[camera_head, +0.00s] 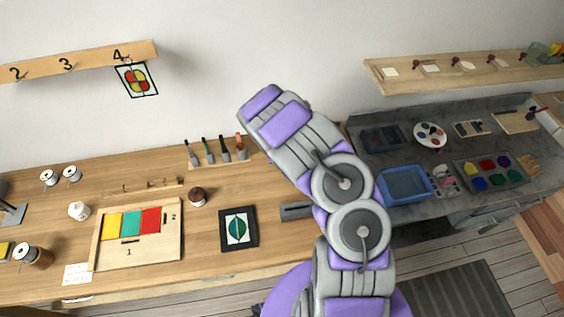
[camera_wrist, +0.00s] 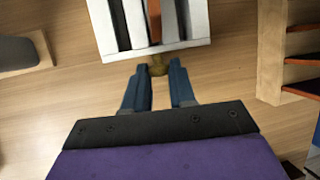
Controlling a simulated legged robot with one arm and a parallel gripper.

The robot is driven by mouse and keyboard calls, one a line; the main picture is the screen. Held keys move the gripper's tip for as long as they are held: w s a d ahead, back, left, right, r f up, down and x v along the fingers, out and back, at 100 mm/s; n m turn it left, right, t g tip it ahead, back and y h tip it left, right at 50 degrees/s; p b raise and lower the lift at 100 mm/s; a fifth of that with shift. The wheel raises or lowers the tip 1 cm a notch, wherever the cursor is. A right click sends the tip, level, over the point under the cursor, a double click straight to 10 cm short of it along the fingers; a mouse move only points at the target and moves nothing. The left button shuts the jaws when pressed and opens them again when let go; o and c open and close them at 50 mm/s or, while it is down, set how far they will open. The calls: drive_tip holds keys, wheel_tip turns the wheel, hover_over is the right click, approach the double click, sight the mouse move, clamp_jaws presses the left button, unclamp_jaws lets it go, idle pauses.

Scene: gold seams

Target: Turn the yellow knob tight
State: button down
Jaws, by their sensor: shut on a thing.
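In the head view my arm hides the gripper and the knob.
The wooden bench (camera_head: 270,262) holds a board with yellow, green and red panels (camera_head: 131,223), a framed green leaf picture (camera_head: 238,229) and several upright tools. A blue tub (camera_head: 405,185) stands on the grey counter at right. Wooden shelving (camera_wrist: 272,50) flanks the wrist view's right side.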

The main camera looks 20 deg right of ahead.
drive_tip(key=y+b, duration=0.2)
drive_tip(key=b, duration=0.1)
drive_tip(key=d+b, duration=0.1)
drive_tip(key=b, duration=0.1)
drive_tip(key=shift+s+f+m+t+y, duration=0.1)
drive_tip(key=shift+f+m+t+y, duration=0.2)
drive_tip(key=shift+m+y, duration=0.1)
drive_tip(key=shift+s+d+r+m+t+y+b, duration=0.1)
drive_tip(key=shift+m+t+y+b, duration=0.1)
drive_tip(key=shift+y+b, duration=0.5)
drive_tip(key=shift+d+r+m+t+y+b, duration=0.1)
drive_tip(key=shift+m+t+y+b, duration=0.2)
drive_tip(key=shift+y, duration=1)
drive_tip(key=c, duration=1.2)
unclamp_jaws()
drive_tip(key=p+v, duration=0.2)
drive_tip(key=v, duration=1.5)
drive_tip(key=shift+o, duration=0.3)
drive_tip(key=shift+r, duration=0.1)
